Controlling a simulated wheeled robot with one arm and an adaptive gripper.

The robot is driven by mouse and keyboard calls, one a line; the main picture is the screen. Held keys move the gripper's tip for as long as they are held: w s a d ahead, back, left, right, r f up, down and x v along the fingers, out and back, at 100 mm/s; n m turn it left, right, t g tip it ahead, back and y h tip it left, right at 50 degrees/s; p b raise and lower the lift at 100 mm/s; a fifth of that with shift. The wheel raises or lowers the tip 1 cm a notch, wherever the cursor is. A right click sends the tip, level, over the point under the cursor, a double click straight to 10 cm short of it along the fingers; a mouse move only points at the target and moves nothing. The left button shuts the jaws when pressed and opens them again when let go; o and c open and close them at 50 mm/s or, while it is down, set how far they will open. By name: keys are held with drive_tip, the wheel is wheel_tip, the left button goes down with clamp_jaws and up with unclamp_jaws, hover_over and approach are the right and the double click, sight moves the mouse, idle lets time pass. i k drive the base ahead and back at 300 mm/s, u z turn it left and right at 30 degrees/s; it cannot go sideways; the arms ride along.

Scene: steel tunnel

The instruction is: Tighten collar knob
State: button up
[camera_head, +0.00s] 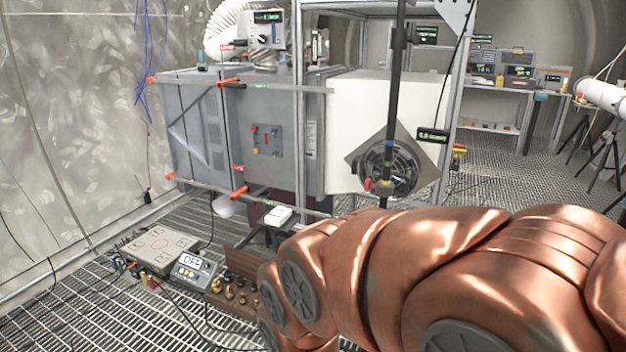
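A dark vertical pole (393,95) stands in front of a white box with a round black fan (393,167) on a diamond-shaped plate. Low on the pole, in front of the fan, is a small yellowish collar (386,185). A small red knob (369,185) shows at its left side. How tight the knob is cannot be told. My copper-coloured arm fills the lower right, in front of and below the pole. My gripper is not visible.
A grey cabinet (210,125) with orange-red clamps on rods stands left of the white box (345,110). On the grated floor are a flat box (158,248), a display reading OFF (194,268) and a wooden block (238,290) with brass pieces. Instrument shelves (500,100) stand at the back right.

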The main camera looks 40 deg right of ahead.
sight(369, 185)
drive_tip(key=u, duration=0.2)
drive_tip(key=i, duration=1.65)
drive_tip(key=z, duration=0.6)
